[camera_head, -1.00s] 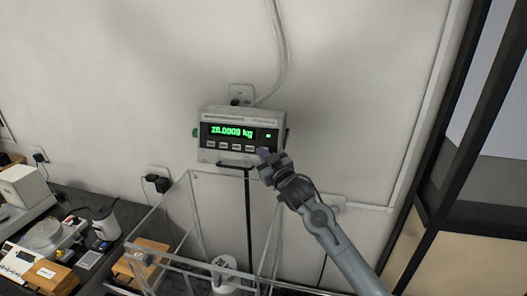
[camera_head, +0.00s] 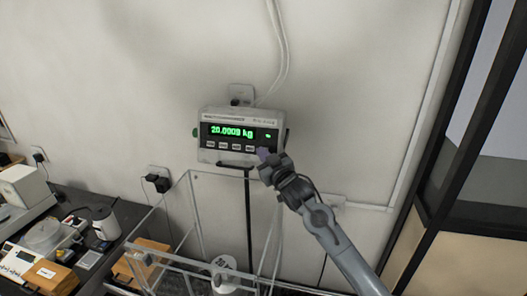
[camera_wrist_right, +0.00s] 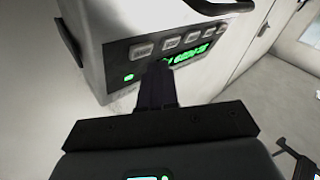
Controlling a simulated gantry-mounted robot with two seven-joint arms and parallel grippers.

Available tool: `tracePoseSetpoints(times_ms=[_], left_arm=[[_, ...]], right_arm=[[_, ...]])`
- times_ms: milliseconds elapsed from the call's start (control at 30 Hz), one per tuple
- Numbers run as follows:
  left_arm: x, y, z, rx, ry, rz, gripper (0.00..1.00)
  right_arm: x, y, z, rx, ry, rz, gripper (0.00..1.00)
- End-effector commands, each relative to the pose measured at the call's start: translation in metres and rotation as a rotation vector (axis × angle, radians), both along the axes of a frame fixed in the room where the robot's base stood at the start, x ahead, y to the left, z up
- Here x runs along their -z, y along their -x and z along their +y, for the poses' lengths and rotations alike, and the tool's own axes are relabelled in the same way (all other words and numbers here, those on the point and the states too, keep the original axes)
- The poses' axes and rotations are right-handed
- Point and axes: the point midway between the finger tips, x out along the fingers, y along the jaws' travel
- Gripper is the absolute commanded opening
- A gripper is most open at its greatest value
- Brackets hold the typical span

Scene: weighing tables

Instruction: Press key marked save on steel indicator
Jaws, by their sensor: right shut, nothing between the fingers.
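My right gripper (camera_head: 263,153) is shut and empty at the indicator's lower right corner, beside the right end of the key row. In the right wrist view the indicator (camera_wrist_right: 190,20) appears turned over, and the dark fingertips (camera_wrist_right: 157,68) overlap its front panel near the end key (camera_wrist_right: 142,49). I cannot tell whether they touch it. My left gripper is not in view.
A clear-walled enclosure (camera_head: 160,262) stands below the indicator, with a white round object (camera_head: 224,263) inside. A dark bench with a balance (camera_head: 45,237) and other devices is at the left. Cables hang on the wall above. A dark-framed door or window is at the right.

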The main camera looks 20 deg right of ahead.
Motion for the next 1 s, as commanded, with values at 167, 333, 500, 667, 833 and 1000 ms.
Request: tracePoseSetpoints(times_ms=[167, 333, 500, 667, 833, 1000], left_arm=[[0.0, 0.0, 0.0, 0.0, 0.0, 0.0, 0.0], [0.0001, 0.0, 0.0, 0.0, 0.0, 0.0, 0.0], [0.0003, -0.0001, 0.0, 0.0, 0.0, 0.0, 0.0], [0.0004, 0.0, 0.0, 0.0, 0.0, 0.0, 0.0], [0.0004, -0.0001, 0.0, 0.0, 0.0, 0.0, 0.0], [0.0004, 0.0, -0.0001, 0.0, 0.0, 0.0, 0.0]], right_arm=[[0.0, 0.0, 0.0, 0.0, 0.0, 0.0, 0.0], [0.0002, -0.0007, -0.0005, 0.0, 0.0, 0.0, 0.0], [0.0007, -0.0041, -0.0026, 0.0, -0.001, -0.001, 0.0], [0.0022, -0.0068, -0.0045, 0.0, 0.0, 0.0, 0.0], [0.0023, -0.0068, -0.0045, 0.0, 0.0, 0.0, 0.0], [0.0022, -0.0069, -0.0046, 0.0, 0.0, 0.0, 0.0]])
